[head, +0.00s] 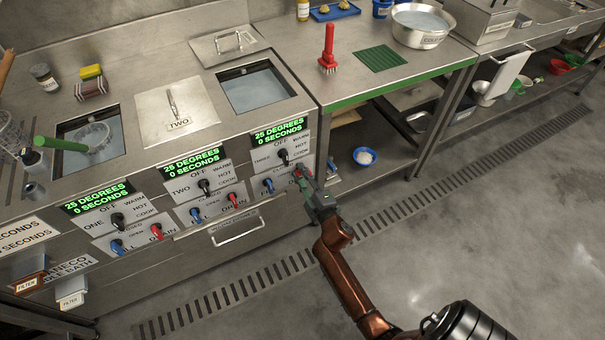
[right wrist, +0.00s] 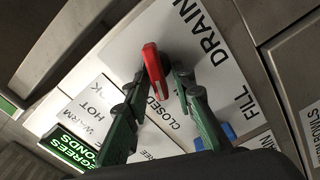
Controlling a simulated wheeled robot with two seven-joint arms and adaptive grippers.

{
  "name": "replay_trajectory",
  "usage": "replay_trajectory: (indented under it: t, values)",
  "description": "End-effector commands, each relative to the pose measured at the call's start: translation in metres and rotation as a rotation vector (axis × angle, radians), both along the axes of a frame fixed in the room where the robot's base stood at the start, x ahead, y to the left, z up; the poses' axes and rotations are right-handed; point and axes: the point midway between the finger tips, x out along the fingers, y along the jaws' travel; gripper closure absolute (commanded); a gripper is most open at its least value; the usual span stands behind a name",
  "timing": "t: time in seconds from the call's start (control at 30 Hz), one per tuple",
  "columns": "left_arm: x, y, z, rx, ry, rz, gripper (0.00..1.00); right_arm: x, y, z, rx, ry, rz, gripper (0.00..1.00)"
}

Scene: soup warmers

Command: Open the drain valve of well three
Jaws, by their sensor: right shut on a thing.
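Well three is the right-hand open basin (head: 258,90), with liquid in it. Its panel (head: 283,158) has a black knob (head: 283,156), a blue fill handle (head: 268,185) and a red drain handle. In the right wrist view the red drain handle (right wrist: 154,72) stands between the DRAIN and CLOSED labels. The green fingers of my right gripper (head: 303,183) are shut on this handle, one on each side; they also show in the right wrist view (right wrist: 160,85). In the head view the gripper mostly hides the handle. My left gripper is not in view.
Well two has a lid (head: 178,117) on it; well one (head: 75,128) is open with a green-handled strainer in it. Similar red handles sit at wells one (head: 157,231) and two (head: 233,200). A drawer handle (head: 238,231) sticks out below. The floor (head: 450,220) in front is clear.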

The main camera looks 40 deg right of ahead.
Motion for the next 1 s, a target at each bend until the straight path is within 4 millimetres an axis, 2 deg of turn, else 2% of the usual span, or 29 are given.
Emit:
replay_trajectory:
  t: [0.37,0.7,0.97,1.0]
  values:
    - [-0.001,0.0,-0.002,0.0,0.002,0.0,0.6,0.0,0.001,-0.003,-0.045,0.014,0.0,0.98]
    - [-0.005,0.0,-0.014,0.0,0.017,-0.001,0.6,0.0,0.002,-0.009,-0.3,0.077,0.001,0.98]
    - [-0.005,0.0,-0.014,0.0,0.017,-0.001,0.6,0.0,0.002,-0.007,-0.328,0.083,0.001,0.98]
    - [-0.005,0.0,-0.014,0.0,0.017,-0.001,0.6,0.0,0.002,-0.007,-0.328,0.083,0.001,0.75]
